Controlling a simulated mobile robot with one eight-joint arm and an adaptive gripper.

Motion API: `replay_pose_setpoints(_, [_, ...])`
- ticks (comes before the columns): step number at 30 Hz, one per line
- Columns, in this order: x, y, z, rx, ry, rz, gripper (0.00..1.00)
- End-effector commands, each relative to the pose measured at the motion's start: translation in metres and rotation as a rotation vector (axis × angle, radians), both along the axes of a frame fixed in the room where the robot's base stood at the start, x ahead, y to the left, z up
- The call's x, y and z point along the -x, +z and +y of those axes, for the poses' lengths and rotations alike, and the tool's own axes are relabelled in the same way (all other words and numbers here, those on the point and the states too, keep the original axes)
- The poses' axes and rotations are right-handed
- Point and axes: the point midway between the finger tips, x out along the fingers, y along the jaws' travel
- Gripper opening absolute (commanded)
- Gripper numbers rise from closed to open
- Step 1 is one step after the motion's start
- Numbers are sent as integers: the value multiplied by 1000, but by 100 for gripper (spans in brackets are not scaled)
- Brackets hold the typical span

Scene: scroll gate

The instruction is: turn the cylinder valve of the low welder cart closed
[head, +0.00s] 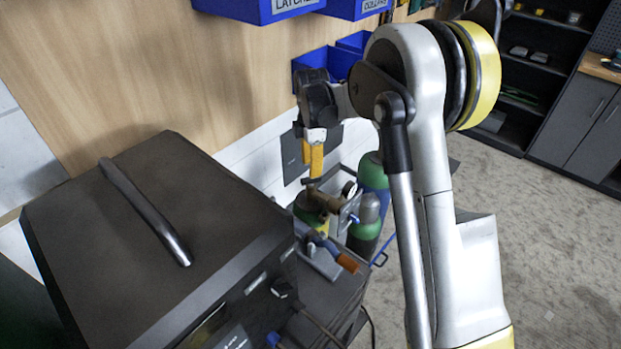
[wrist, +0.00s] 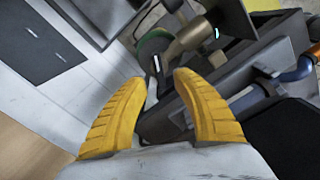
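The low welder cart (head: 345,290) stands at the lower middle of the head view, with green gas cylinders (head: 364,228) and a blue one (head: 372,177) at its back. A brass-coloured valve body (head: 322,200) sits above the nearer green cylinder; in the wrist view it (wrist: 190,40) lies beyond the fingertips. The valve's handle is not clearly made out. My gripper (head: 314,170) points down just above the valve area. In the wrist view its yellow fingers (wrist: 164,74) stand apart with a gap between them. I see nothing held, and cannot tell whether they touch anything.
A large dark box with a bar handle (head: 145,212) fills the left of the head view. Blue bins (head: 342,62) hang on the wooden wall behind. A gauge (head: 349,189) and a torch with an orange end (head: 347,263) are close by. Floor (head: 560,240) is free at right.

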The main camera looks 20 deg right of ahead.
Motion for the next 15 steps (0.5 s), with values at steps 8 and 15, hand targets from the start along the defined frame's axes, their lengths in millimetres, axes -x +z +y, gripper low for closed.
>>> replay_pose_setpoints(8, [0,-44,0,0,-1,-1,34])
replay_pose_setpoints(15, [0,-51,0,0,-1,-1,34])
